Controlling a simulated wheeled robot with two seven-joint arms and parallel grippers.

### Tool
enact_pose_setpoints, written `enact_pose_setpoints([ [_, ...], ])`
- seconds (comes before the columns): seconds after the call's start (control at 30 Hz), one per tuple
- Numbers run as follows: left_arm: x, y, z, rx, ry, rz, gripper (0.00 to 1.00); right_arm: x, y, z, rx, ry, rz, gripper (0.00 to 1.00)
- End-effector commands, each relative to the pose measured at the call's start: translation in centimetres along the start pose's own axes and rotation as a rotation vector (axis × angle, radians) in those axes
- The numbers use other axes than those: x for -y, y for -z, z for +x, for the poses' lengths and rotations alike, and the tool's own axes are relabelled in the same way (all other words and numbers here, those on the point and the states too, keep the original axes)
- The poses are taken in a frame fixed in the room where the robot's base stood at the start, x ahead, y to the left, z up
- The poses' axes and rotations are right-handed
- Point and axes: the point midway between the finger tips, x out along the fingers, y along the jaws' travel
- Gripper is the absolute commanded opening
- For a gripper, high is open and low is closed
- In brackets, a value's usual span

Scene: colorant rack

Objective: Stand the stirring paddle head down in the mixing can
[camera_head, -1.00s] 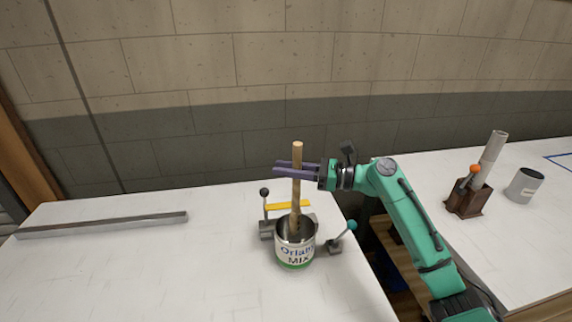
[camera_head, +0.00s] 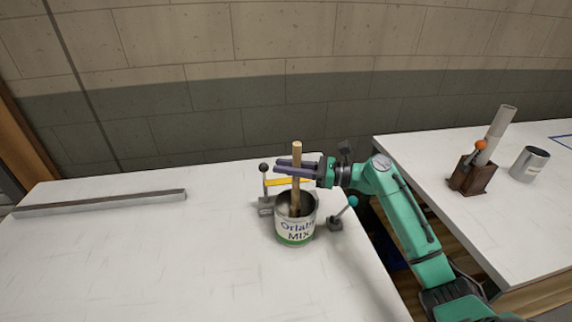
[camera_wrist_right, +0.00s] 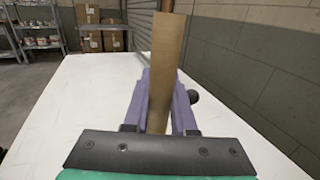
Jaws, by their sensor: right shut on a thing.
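The stirring paddle's wooden handle (camera_head: 297,157) stands nearly upright, its lower end inside the mixing can. The mixing can (camera_head: 296,228) is a metal tin with a white and green "MIX" label, standing on the table; its rim hides the paddle's head. My right gripper (camera_head: 295,166) comes in from the right and is shut around the handle above the can. In the right wrist view, the handle (camera_wrist_right: 164,70) runs up between the purple fingers. My left gripper is not in view.
A clamp with a yellow bar (camera_head: 288,182) and black knob stands behind the can. A teal-knobbed lever (camera_head: 343,212) is close on its right. A metal rail (camera_head: 100,203) lies at left. The right table holds a brown holder (camera_head: 472,177) and grey cup (camera_head: 529,164).

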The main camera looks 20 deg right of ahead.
Motion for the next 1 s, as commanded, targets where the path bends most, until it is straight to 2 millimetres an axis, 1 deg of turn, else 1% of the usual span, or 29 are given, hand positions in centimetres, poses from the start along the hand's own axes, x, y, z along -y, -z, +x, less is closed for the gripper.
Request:
enact_pose_setpoints([
  [0.1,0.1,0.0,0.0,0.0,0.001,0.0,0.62,0.0,0.0,0.0,0.0,0.0,0.0,0.0],
  [0.13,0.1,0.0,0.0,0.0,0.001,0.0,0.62,0.0,0.0,0.0,0.0,0.0,0.0,0.32],
  [0.17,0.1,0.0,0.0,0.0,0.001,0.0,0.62,0.0,0.0,0.0,0.0,0.0,0.0,0.43],
  [0.2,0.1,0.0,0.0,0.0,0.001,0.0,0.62,0.0,0.0,0.0,0.0,0.0,0.0,0.59],
  [0.5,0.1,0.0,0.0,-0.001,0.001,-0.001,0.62,0.0,0.0,-0.1,-0.001,0.0,0.0,0.59],
  [0.57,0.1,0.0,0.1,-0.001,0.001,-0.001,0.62,0.0,0.1,-0.3,-0.001,0.0,0.0,0.59],
  [0.63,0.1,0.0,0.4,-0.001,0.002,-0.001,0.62,0.1,0.2,-1.0,-0.002,0.001,0.001,0.59],
  [0.77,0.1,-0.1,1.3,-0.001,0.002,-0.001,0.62,0.1,0.5,-3.6,-0.003,0.002,0.0,0.59],
  [1.0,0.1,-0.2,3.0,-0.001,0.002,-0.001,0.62,0.1,0.5,-10.2,-0.002,0.004,0.001,0.59],
])
